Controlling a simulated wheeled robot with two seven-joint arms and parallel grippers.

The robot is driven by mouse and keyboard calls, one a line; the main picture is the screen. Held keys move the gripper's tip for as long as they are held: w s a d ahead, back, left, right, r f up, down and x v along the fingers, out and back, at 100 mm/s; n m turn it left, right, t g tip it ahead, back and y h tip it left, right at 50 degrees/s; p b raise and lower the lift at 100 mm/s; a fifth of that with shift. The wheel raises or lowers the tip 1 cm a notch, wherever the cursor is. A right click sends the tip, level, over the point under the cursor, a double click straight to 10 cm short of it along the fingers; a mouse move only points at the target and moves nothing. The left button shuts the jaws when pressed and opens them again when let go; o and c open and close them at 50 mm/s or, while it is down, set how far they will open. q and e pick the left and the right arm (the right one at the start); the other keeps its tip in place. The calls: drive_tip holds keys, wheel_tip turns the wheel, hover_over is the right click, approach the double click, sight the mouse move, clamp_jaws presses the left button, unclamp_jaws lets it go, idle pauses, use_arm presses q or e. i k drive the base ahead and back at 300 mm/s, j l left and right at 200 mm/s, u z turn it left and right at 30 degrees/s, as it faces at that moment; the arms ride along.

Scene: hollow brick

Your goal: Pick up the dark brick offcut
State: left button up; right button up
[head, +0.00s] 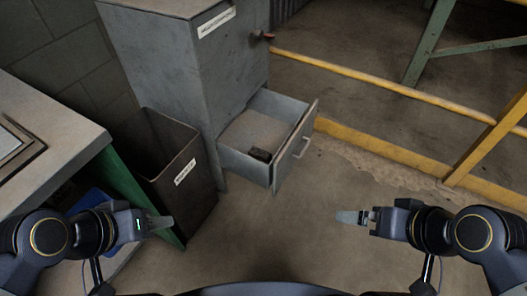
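The dark brick offcut (260,154) is a small dark block lying inside the pulled-out drawer (284,153) of the grey cabinet, near the drawer's front end. My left gripper (160,223) is at the lower left, in front of the dark bin and well apart from the offcut. My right gripper (350,217) is at the lower right, over the floor and to the right of the drawer, also apart from the offcut. Both grippers appear empty. Their fingers are seen from the side, so I cannot tell how far apart the fingertips are.
The tall grey cabinet (180,70) stands behind the drawer. A dark open bin (190,172) with a white label is left of it. A worktop (62,135) is at the left. Yellow rails (385,150) run along the right. The floor (270,235) before the drawer is clear.

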sight(258, 154)
drive_tip(key=i+l+u, duration=0.1)
drive_tip(key=i+u, duration=0.25)
drive_tip(key=u, duration=0.15)
drive_tip(key=i+l+u, duration=0.25)
drive_tip(key=u, duration=0.25)
drive_tip(key=i+l+u, duration=0.45)
drive_tip(key=k+j, duration=0.05)
drive_tip(key=j, duration=0.05)
